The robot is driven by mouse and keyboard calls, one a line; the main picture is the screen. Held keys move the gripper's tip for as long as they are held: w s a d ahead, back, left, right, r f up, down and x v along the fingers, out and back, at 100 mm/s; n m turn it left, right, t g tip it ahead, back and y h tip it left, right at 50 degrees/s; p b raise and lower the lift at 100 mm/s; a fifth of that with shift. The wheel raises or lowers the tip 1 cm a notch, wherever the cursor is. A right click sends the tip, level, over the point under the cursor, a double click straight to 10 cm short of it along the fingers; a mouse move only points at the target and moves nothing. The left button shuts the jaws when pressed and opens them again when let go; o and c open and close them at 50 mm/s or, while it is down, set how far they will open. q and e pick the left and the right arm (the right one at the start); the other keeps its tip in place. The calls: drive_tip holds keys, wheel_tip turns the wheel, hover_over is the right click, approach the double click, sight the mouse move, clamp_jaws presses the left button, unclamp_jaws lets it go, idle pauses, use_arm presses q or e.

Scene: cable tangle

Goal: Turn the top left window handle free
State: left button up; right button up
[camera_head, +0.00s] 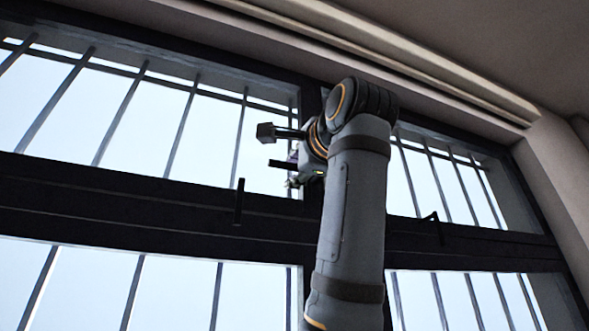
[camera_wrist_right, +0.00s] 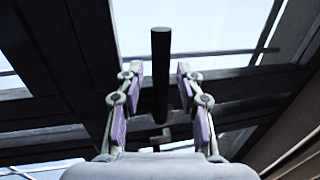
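My right gripper (camera_head: 291,172) reaches up to the dark window frame near the central post, just right of the upper left pane. Next to it a dark bar (camera_head: 283,163), which seems to be the top left handle, sticks out to the left, roughly level. In the right wrist view my right gripper (camera_wrist_right: 160,80) is open, its purple pads on either side of the black handle (camera_wrist_right: 160,62). Gaps show between the bar and both pads. The handle's base is partly hidden by my gripper in the head view. My left gripper is not in view.
Another black handle (camera_head: 239,201) stands upright on the dark middle rail (camera_head: 120,192), left of my arm. A further handle (camera_head: 433,227) sits on the rail to the right. Bars (camera_head: 181,130) cross outside the panes. A pale rail (camera_head: 400,58) runs above the window.

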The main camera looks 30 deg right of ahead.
drive_tip(key=v, duration=1.2)
